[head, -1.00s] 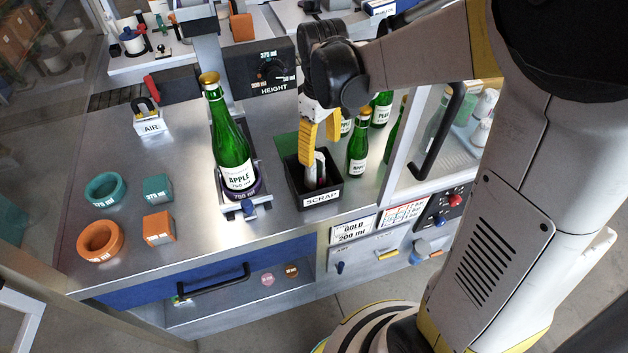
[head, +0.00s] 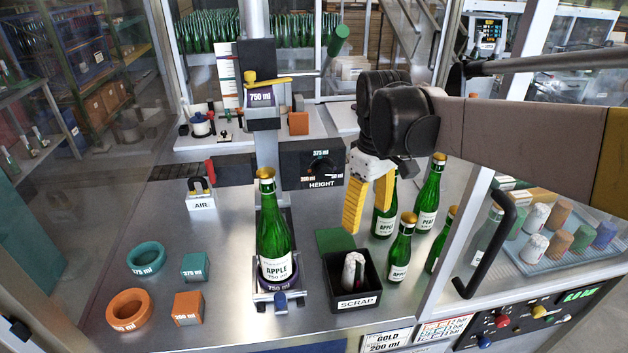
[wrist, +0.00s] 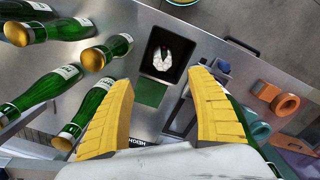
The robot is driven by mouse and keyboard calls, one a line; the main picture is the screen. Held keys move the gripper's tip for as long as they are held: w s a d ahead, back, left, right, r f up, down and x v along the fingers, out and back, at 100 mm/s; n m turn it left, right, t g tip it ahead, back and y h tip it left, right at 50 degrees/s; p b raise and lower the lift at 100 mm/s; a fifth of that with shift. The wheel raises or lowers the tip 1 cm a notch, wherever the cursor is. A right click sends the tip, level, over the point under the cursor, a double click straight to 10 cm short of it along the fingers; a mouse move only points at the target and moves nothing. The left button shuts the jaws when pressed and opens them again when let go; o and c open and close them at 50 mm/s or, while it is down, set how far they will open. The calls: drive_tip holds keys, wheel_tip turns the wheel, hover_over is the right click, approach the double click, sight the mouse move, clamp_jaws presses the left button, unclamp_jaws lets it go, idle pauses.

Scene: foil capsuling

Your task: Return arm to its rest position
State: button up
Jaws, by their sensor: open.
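My gripper (head: 369,206) has yellow fingers that are open and empty. In the head view it hangs above the bench, just over the black scrap bin (head: 368,299) and left of the group of green bottles. In the wrist view the fingers (wrist: 165,115) stand apart, with nothing between them. The scrap bin (wrist: 153,76) shows beyond them and holds crumpled whitish pieces (wrist: 168,52). A green apple bottle (head: 272,235) with a gold top stands upright in the 750 ml holder, left of my gripper.
Several green bottles (head: 401,250) stand right of the bin. A clear-walled cabinet with a black handle (head: 487,245) is further right. Teal (head: 146,258) and orange (head: 129,309) rings and blocks lie at left. The height dial panel (head: 312,166) stands behind the bottle.

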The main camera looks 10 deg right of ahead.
drive_tip(key=shift+s, duration=0.1)
drive_tip(key=s+f+m+t+b, duration=0.6)
drive_tip(key=s+f, duration=0.4)
drive_tip(key=s, duration=0.2)
drive_tip(key=shift+s+f+t+b, duration=0.3)
drive_tip(key=shift+t+b, duration=0.3)
drive_tip(key=shift+b, duration=0.6)
drive_tip(key=shift+f, duration=0.15)
